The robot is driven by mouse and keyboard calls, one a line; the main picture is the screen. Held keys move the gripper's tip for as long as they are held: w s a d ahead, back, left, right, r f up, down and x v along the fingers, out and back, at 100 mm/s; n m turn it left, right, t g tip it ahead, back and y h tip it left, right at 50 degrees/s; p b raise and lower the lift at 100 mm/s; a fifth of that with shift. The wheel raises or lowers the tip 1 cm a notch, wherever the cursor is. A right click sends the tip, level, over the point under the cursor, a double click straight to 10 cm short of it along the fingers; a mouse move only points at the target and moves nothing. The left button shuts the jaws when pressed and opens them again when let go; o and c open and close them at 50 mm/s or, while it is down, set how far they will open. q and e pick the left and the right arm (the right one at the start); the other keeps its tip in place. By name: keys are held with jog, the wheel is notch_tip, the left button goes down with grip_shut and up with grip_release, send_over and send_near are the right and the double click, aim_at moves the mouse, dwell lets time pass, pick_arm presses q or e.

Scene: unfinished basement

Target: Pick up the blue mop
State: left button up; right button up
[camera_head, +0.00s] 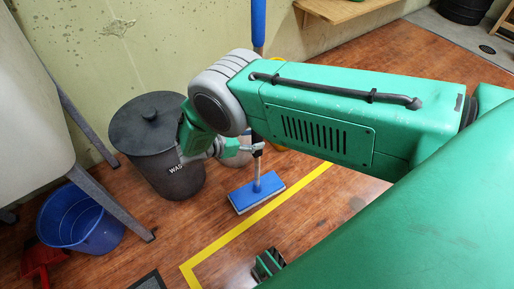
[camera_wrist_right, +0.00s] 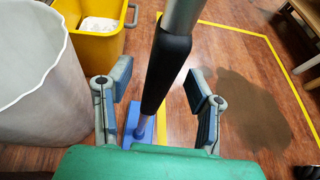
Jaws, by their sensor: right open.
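The blue mop stands upright on the wooden floor. Its flat blue head (camera_head: 257,193) rests on the boards, and the blue upper end of its handle (camera_head: 258,22) rises past my arm near the wall. My right gripper (camera_head: 252,149) is beside the lower handle, partly hidden by my forearm and wrist. In the right wrist view the mop's dark handle grip (camera_wrist_right: 166,72) runs between the two spread fingers of my open right gripper (camera_wrist_right: 160,82). The blue head (camera_wrist_right: 140,124) shows below, partly covered. My left gripper is not in view.
A dark lidded waste bin (camera_head: 160,165) stands left of the mop. A blue bucket (camera_head: 82,218) and a red dustpan (camera_head: 42,258) lie farther left, by a grey sink leg. The wrist view shows a yellow bucket (camera_wrist_right: 98,46), a pale bin (camera_wrist_right: 38,85) and a dark floor stain (camera_wrist_right: 248,108).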

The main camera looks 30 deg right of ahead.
jog(key=shift+x, duration=0.95)
grip_shut()
notch_tip(320, 180, up, 9)
jog(key=p, duration=0.4)
jog(key=shift+r+p, duration=0.3)
jog(key=shift+r, duration=0.25)
